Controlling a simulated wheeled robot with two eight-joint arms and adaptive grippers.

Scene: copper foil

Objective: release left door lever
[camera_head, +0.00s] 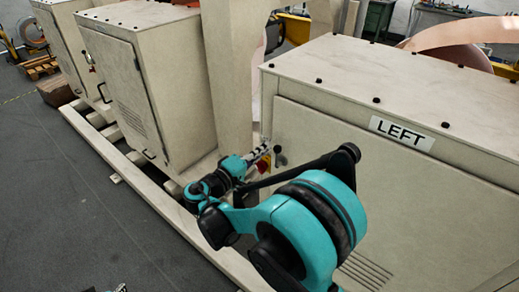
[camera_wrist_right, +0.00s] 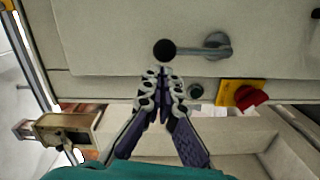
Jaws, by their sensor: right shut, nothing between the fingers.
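The cabinet door (camera_head: 430,205) under a "LEFT" label (camera_head: 402,133) is shut. Its lever (camera_head: 280,156) is just right of my right gripper in the head view. In the right wrist view the lever (camera_wrist_right: 217,45) is a grey handle lying sideways, with a round black knob (camera_wrist_right: 164,49) at its left end. My right gripper (camera_wrist_right: 162,75) is shut and empty, its tips just below the knob; I cannot tell if they touch. It also shows in the head view (camera_head: 265,150). A sliver at the bottom edge may be my left gripper (camera_head: 118,288).
More beige cabinets (camera_head: 150,90) stand at the left on a raised frame. The grey floor (camera_head: 70,220) at the lower left is clear.

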